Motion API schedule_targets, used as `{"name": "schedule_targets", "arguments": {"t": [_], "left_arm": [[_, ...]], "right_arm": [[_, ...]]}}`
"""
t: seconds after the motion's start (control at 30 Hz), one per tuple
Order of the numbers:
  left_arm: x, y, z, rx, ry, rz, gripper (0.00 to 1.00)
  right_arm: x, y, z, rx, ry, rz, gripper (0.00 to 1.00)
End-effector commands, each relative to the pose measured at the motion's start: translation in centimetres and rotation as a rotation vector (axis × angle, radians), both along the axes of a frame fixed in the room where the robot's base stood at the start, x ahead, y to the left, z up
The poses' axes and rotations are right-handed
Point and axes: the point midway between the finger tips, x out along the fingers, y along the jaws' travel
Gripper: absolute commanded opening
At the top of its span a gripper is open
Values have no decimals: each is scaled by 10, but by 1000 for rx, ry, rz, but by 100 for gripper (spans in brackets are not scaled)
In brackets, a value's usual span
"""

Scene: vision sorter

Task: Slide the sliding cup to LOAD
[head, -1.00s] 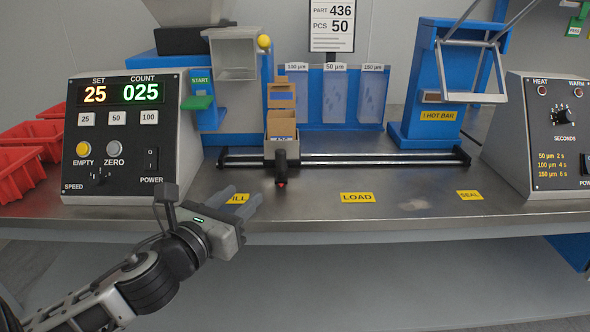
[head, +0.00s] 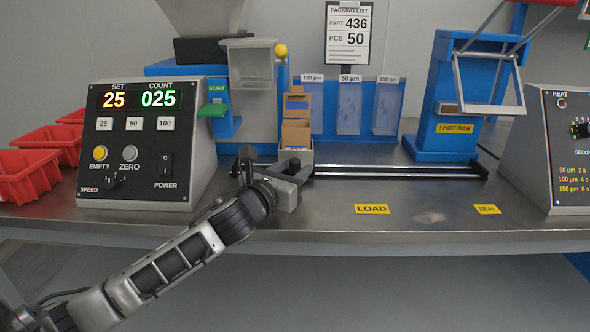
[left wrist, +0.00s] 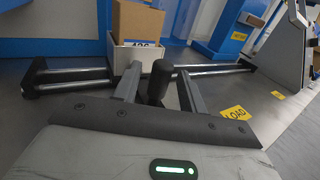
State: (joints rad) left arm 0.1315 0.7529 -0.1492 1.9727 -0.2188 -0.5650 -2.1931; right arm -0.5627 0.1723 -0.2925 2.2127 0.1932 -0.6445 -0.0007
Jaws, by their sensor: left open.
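The sliding cup (head: 308,156) is a light grey holder on a two-bar rail (head: 410,172), at the rail's left end, with an open brown cardboard box (head: 296,133) in it. The cup (left wrist: 124,57) and its black upright handle (left wrist: 158,82) show in the left wrist view. My left gripper (head: 297,176) is open in front of the cup. In the wrist view its fingers stand on either side of the handle, and I cannot tell whether they touch it. The yellow LOAD label (head: 372,209) lies on the bench to the right. My right gripper is out of view.
A control panel (head: 140,140) reading SET 25 and COUNT 025 stands at left. A blue hot bar press (head: 440,110) stands at back right. The SEAL label (head: 487,209) lies farther right. The bench front between gripper and LOAD is clear.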

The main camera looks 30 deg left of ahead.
Motion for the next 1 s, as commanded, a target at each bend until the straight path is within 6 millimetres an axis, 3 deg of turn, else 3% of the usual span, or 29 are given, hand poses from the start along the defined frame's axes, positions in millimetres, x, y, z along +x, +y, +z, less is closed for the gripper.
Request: {"name": "schedule_targets", "arguments": {"t": [0.17,0.47,0.6,0.63,1.0], "left_arm": [[13,0,0,-2,-1,-1,42],[15,0,0,0,0,-2,42],[14,1,0,-1,0,-2,3],[14,1,0,-1,0,-2,0],[20,-9,2,-1,-1,-3,0]], "right_arm": [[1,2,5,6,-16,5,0],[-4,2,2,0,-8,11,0],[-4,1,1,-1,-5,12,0],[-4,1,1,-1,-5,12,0],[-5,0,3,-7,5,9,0]]}}
